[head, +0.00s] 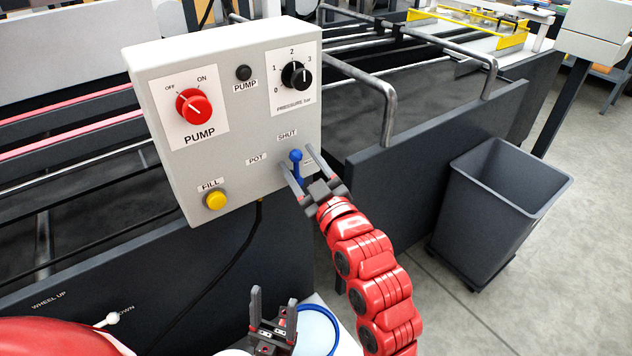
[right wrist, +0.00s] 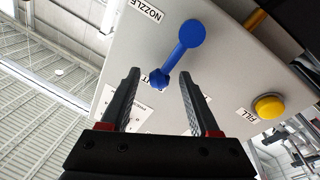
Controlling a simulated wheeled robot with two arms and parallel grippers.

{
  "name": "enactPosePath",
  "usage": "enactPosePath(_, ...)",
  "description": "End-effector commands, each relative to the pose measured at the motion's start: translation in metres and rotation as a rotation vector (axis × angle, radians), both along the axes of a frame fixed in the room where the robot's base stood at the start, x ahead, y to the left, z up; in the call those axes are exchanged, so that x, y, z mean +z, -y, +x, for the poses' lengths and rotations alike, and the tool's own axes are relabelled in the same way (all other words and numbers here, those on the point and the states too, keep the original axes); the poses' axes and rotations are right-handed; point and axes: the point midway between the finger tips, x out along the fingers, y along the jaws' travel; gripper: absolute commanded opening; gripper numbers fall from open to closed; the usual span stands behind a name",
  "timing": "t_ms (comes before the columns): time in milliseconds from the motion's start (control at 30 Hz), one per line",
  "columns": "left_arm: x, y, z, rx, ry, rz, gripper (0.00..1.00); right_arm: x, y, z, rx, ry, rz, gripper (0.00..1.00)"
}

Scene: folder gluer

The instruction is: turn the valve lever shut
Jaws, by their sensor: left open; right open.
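The blue valve lever (head: 296,166) is on the front of the grey control box (head: 235,150), below the SHUT label (head: 287,135) and right of the POT label (head: 256,159). It stands roughly upright in the head view. My right gripper (head: 298,158) is open, with one finger on each side of the lever. In the right wrist view the lever (right wrist: 178,52) slants between and beyond the open fingers (right wrist: 159,75). I cannot tell whether either finger touches it. A NOZZLE label (right wrist: 148,10) also shows there. My left gripper (head: 273,298) is open and empty, low in the head view.
The box also carries a red PUMP knob (head: 194,106), a black pressure dial (head: 295,75) and a yellow FILL button (head: 216,200). A round blue-rimmed item (head: 318,330) sits beside my left gripper. A grey bin (head: 500,205) stands on the floor at right. Metal rails (head: 388,100) run behind the box.

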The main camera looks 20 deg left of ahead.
Motion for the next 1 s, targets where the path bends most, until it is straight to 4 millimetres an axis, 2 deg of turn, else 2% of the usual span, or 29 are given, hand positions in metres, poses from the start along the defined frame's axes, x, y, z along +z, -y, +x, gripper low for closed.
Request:
enactPosePath(167, -0.002, 0.000, 0.000, 0.000, 0.000, 0.000, 0.63, -0.004, 0.018, -0.018, -0.001, 0.000, 0.000, 0.62)
enactPosePath(300, -0.004, 0.000, 0.000, 0.000, 0.000, 0.000, 0.63, -0.009, 0.041, -0.041, -0.002, 0.002, -0.001, 0.62)
enactPosePath(467, 0.020, 0.000, 0.000, 0.000, 0.000, 0.000, 0.63, -0.007, 0.061, -0.061, -0.003, -0.005, -0.003, 0.62)
enactPosePath(500, 0.035, 0.000, 0.000, 0.000, 0.000, 0.000, 0.63, -0.004, 0.063, -0.063, -0.003, -0.006, -0.008, 0.62)
enactPosePath(733, 0.082, 0.000, 0.000, 0.000, 0.000, 0.000, 0.63, -0.007, 0.080, -0.081, -0.002, -0.010, -0.007, 0.62)
enactPosePath(1000, 0.105, 0.000, 0.000, 0.000, 0.000, 0.000, 0.63, -0.017, 0.108, -0.109, -0.003, -0.003, -0.005, 0.62)
